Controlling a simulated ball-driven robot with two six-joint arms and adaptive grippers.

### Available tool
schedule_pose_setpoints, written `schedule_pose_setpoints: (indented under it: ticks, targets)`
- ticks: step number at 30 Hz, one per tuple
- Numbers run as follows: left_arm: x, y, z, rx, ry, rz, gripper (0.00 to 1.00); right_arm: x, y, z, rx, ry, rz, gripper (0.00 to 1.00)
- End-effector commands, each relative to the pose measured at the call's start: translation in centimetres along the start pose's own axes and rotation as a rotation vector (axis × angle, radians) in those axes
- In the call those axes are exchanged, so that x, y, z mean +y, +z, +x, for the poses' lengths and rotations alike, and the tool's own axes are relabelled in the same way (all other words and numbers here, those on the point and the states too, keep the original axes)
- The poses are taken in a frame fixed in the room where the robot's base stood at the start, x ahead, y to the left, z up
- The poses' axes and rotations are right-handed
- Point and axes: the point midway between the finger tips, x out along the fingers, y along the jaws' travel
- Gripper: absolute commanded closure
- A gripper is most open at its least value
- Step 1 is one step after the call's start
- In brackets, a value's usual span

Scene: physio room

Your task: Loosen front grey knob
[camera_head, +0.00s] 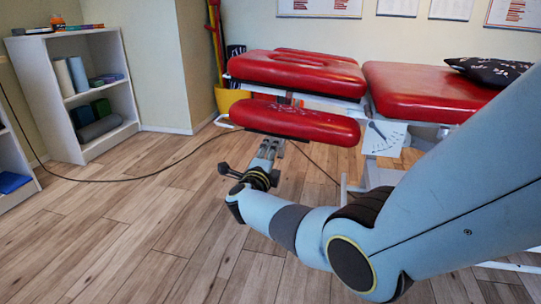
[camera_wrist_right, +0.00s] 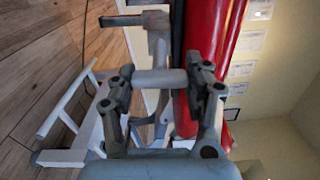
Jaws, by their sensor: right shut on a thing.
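The front grey knob (camera_wrist_right: 160,80) shows in the right wrist view as a plain grey cylinder lying crosswise between my fingers. My right gripper (camera_wrist_right: 163,84) is shut on it, one dark finger pad at each end. In the head view my right gripper (camera_head: 267,154) reaches in from the right, just below the front red pad (camera_head: 295,122) of the treatment couch. There the knob is hidden by the gripper and cannot be made out. My left gripper is in neither view.
The couch's larger red cushions (camera_head: 297,73) lie behind, with a black patterned pillow (camera_head: 487,69) at the right. A dark cable (camera_head: 140,177) crosses the floor.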

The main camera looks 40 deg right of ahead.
Motion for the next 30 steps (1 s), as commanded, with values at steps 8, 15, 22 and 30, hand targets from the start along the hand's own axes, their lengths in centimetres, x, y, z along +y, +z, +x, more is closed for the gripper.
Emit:
schedule_pose_setpoints:
  ticks: [8,15,22,30]
  targets:
    - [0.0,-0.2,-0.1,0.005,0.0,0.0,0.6,0.1,0.0,-0.1,-0.001,0.002,-0.004,0.39]
    - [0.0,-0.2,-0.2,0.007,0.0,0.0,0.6,0.1,0.0,0.0,-0.001,0.001,-0.001,0.25]
    - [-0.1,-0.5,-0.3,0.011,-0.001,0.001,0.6,0.1,0.0,-0.6,-0.001,0.001,0.0,0.25]
    - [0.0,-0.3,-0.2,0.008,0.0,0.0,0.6,0.2,0.0,-5.8,-0.001,0.004,0.002,0.25]
